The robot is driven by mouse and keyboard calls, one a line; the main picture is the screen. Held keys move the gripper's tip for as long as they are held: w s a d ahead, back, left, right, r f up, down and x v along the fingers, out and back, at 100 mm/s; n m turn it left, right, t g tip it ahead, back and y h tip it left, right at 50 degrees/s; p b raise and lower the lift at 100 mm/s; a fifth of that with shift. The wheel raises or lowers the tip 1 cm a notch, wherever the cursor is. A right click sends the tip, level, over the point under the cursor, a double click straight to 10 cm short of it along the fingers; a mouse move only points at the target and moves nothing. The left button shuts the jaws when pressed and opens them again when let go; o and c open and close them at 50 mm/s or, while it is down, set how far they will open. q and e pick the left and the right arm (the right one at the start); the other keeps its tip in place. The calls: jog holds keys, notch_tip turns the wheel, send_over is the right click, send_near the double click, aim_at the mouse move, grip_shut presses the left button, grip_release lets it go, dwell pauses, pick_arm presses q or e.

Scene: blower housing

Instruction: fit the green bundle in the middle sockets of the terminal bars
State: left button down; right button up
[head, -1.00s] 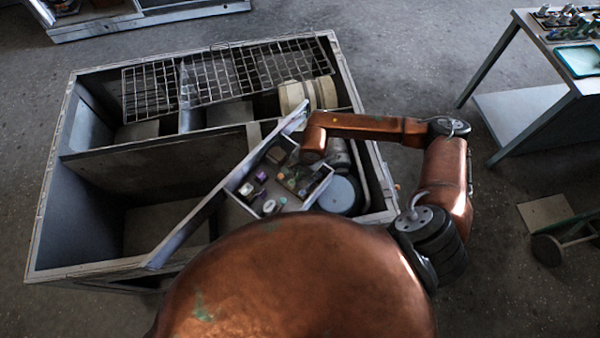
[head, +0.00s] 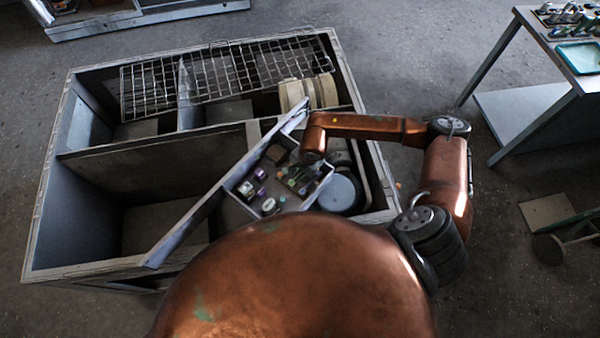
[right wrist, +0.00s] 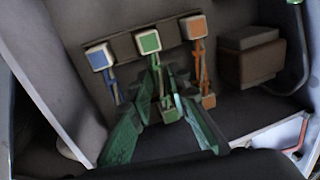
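In the right wrist view the green bundle (right wrist: 149,43) has a green-faced block at its top and wires running down to a lower green-marked end (right wrist: 170,113). A blue bundle (right wrist: 98,58) is on its left and an orange bundle (right wrist: 195,28) on its right. The upper blocks sit along a dark terminal bar (right wrist: 125,46); the lower bar is hard to make out. My right gripper (right wrist: 160,84) has its green fingers open on both sides of the green bundle's wires, with gaps visible. In the head view my arm partly hides this spot. My left gripper is out of view.
The grey housing (head: 55,215) has a slanted panel (head: 200,213) beside the work spot. A wire grille (head: 200,82) lies over its back compartments. A brownish block (right wrist: 249,55) stands right of the bundles. A side table (head: 530,15) with a tray stands at right.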

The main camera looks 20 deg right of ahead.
jog(key=shift+o, duration=1.2)
notch_tip(320, 180, up, 12)
jog(key=s+d, duration=0.1)
jog(key=s, duration=0.1)
jog(key=shift+s+f, duration=0.1)
jog(key=shift+f, duration=0.05)
